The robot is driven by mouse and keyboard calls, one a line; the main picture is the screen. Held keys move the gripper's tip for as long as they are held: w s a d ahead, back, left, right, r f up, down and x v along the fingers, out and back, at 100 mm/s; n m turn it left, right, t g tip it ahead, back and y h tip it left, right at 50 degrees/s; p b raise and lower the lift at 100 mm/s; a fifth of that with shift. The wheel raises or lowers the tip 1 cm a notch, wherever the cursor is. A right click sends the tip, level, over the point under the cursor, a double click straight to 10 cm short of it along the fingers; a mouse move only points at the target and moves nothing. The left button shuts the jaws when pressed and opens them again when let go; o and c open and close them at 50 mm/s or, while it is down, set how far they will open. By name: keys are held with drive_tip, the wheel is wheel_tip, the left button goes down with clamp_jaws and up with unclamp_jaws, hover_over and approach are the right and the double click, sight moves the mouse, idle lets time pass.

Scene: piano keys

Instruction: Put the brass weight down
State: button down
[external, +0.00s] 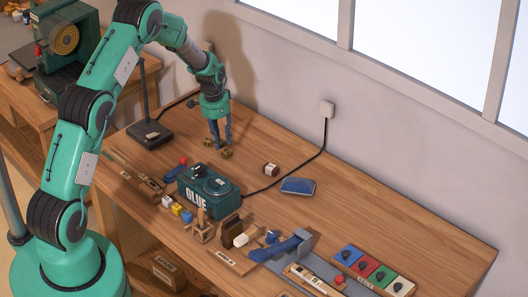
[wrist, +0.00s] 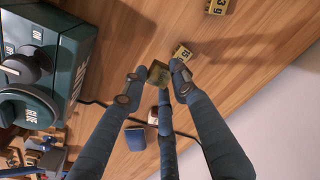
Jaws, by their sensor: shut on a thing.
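My gripper (wrist: 157,82) has its dark blue fingers closed around a small brass weight (wrist: 160,73) in the wrist view. The weight is a dull yellow block at the fingertips, partly hidden by them. In the external view my gripper (external: 220,146) points down over the back of the wooden bench, behind the green GLUE box. Small brass-coloured pieces show by its fingertips there, too small to tell apart. I cannot tell whether the held weight touches the bench.
Yellow marked pieces (wrist: 182,54) (wrist: 217,5) lie on the bench near the fingers. The GLUE box (external: 208,190) stands in front, a lamp base (external: 150,134) to the left. A blue pad (external: 298,186) and a cable lie to the right.

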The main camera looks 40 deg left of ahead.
drive_tip(key=r, duration=0.2)
hover_over(247, 168)
drive_tip(key=shift+s, duration=0.1)
drive_tip(key=shift+f, duration=0.15)
drive_tip(key=shift+f+b, duration=0.35)
drive_tip(key=shift+f, duration=2.7)
drive_tip(key=shift+f, duration=1.85)
drive_tip(key=shift+f, duration=0.1)
drive_tip(key=c, duration=1.4)
unclamp_jaws()
drive_tip(key=shift+o, duration=0.2)
